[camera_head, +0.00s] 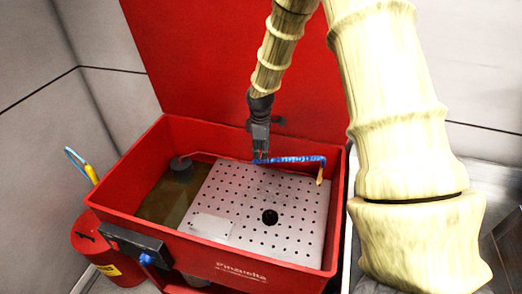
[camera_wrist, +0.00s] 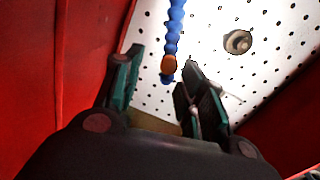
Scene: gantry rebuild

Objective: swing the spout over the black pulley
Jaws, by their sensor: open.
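The spout is a blue segmented hose (camera_head: 292,159) lying across the back of the perforated tray, with a tan nozzle (camera_head: 320,176) pointing down at its right end. A dark round piece, which looks like the black pulley (camera_head: 270,216), sits on the tray well in front of the spout. It shows as a ring with a hub in the wrist view (camera_wrist: 238,41). My gripper (camera_head: 261,154) points down at the hose's left end. In the wrist view the hose (camera_wrist: 172,35) and its orange collar (camera_wrist: 168,64) appear between the open fingers; contact cannot be told.
The red washer basin (camera_head: 342,200) has raised walls and a tall red lid (camera_head: 200,60) behind. A red can (camera_head: 95,240) stands outside at left.

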